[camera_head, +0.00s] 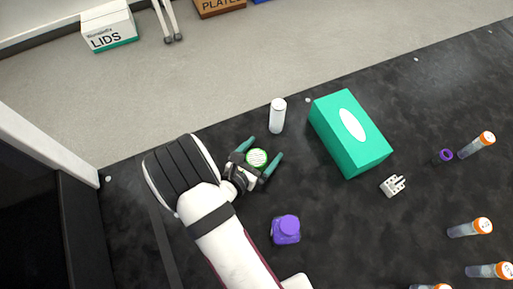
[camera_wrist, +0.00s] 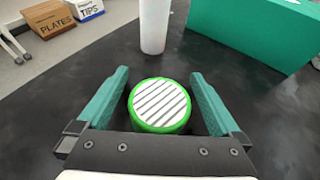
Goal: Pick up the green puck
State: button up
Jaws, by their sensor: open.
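The green puck (camera_head: 257,158) lies on the black bench, a short round disc with a green rim. In the wrist view the puck (camera_wrist: 159,105) shows a white top with dark stripes. My gripper (camera_head: 262,152) is open, with its two teal fingers on either side of the puck. In the wrist view my gripper (camera_wrist: 157,88) has a gap between each finger and the puck, and the fingertips reach a little past it. I cannot tell how high the fingers are above the bench.
A white cylinder (camera_head: 278,116) stands just beyond the fingertips. A teal box (camera_head: 345,140) is to the right. A white block (camera_head: 393,186), a purple ring (camera_head: 446,156) and several orange-capped tubes (camera_head: 470,228) lie farther right.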

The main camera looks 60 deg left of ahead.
jog(key=c, duration=1.4)
jog(key=shift+r, duration=0.1)
